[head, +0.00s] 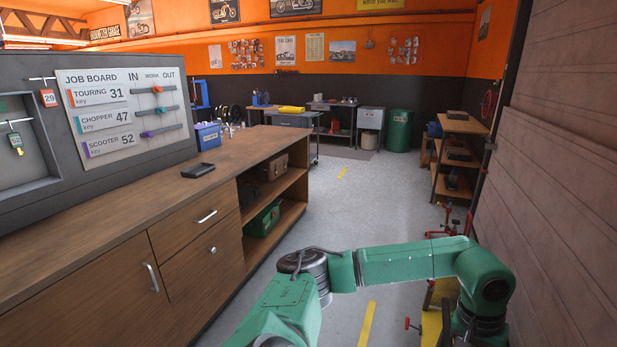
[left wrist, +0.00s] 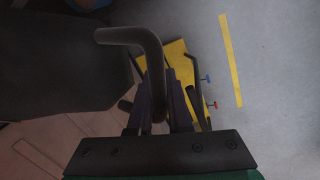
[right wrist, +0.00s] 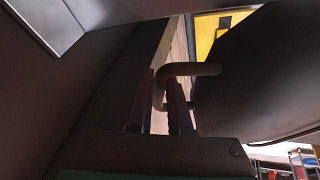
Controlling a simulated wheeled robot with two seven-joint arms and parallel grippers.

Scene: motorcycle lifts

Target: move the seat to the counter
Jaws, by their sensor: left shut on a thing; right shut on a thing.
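The seat is a dark padded shape in the left wrist view (left wrist: 70,65) and in the right wrist view (right wrist: 270,75); it does not show in the head view. My left gripper (left wrist: 160,95) is shut on a bent dark rail beside the seat. My right gripper (right wrist: 162,95) is shut on a similar bent rail at the seat's other side. Both grippers are out of sight in the head view, where a green arm of mine reaches across the lower right. The wooden counter (head: 110,206) runs along the left, with its top mostly bare.
A dark tray (head: 198,171) and a blue bin (head: 208,136) stand on the counter. A job board (head: 125,108) rises behind it. A ribbed wall (head: 560,170) is close on the right, beside red and yellow lift parts (head: 447,222). The middle floor is clear.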

